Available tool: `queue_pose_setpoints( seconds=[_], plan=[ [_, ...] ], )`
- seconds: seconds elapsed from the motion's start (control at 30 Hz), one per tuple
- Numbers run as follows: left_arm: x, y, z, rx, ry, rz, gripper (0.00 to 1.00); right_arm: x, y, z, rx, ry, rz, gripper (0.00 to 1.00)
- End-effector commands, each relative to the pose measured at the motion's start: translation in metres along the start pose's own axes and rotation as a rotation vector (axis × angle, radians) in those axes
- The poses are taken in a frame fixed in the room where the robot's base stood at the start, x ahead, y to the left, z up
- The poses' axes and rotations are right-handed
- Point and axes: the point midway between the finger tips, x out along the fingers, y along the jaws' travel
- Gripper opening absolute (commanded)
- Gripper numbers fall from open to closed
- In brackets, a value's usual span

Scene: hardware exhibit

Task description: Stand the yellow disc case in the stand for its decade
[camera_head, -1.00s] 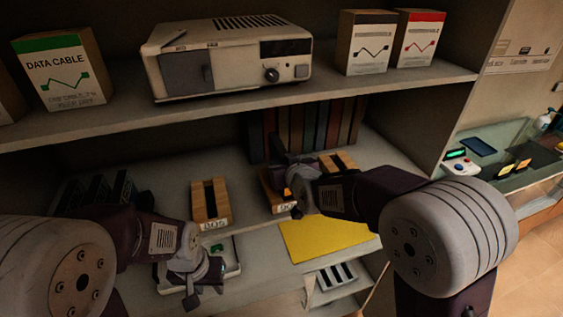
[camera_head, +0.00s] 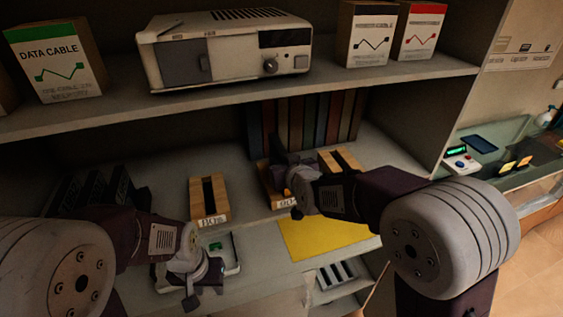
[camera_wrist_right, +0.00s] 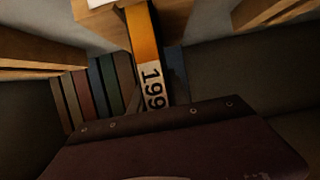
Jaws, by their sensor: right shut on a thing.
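The yellow disc case (camera_wrist_right: 143,35) is upright in the right wrist view, its spine label starting "199". My right gripper (camera_head: 281,172) is shut on it. In the head view the gripper is at the middle wooden stand (camera_head: 270,196), whose label shows "90", and hides the case. In the wrist view the case is against this stand's wood (camera_wrist_right: 101,22); I cannot tell how deep it sits in the slot. Two other wooden stands, one on the left (camera_head: 196,191) and one on the right (camera_head: 348,160), flank it. My left gripper (camera_head: 196,290) is low at the left, its jaws unclear.
A yellow sheet (camera_head: 322,240) lies at the shelf's front edge. A row of dark books (camera_head: 310,125) stands behind the stands. Black cases (camera_head: 95,190) stand at the left. The upper shelf (camera_head: 250,93) overhangs with a grey device (camera_head: 225,60) and boxes.

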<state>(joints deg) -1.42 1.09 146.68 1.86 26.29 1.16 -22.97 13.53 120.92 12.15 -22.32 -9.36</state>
Motion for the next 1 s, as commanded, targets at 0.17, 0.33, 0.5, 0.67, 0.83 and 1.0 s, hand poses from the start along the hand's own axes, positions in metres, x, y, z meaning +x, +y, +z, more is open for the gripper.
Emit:
queue_pose_setpoints(
  seconds=[0.17, 0.33, 0.5, 0.67, 0.83, 1.0],
  plan=[
    [0.0103, -0.0002, 0.0011, 0.000, 0.000, 0.000, 0.36, 0.0040, 0.0000, 0.0094, 0.000, 0.001, 0.000, 0.00],
    [0.0128, -0.0002, 0.0013, 0.000, 0.000, 0.000, 0.36, 0.0051, 0.0000, 0.0119, 0.000, 0.001, 0.000, 0.00],
    [0.0120, -0.0002, 0.0012, 0.000, 0.000, 0.000, 0.36, 0.0048, 0.0000, 0.0111, 0.000, 0.001, 0.000, 0.00],
    [0.0120, -0.0002, 0.0012, 0.000, 0.000, 0.000, 0.36, 0.0048, 0.0000, 0.0110, 0.000, 0.001, 0.000, 0.24],
    [0.0120, -0.0002, 0.0012, 0.000, 0.000, 0.000, 0.36, 0.0048, 0.0000, 0.0112, 0.000, 0.001, 0.000, 0.47],
    [0.0121, -0.0002, 0.0013, 0.000, 0.000, 0.000, 0.36, 0.0049, 0.0000, 0.0121, 0.000, -0.001, 0.000, 0.47]
  ],
)
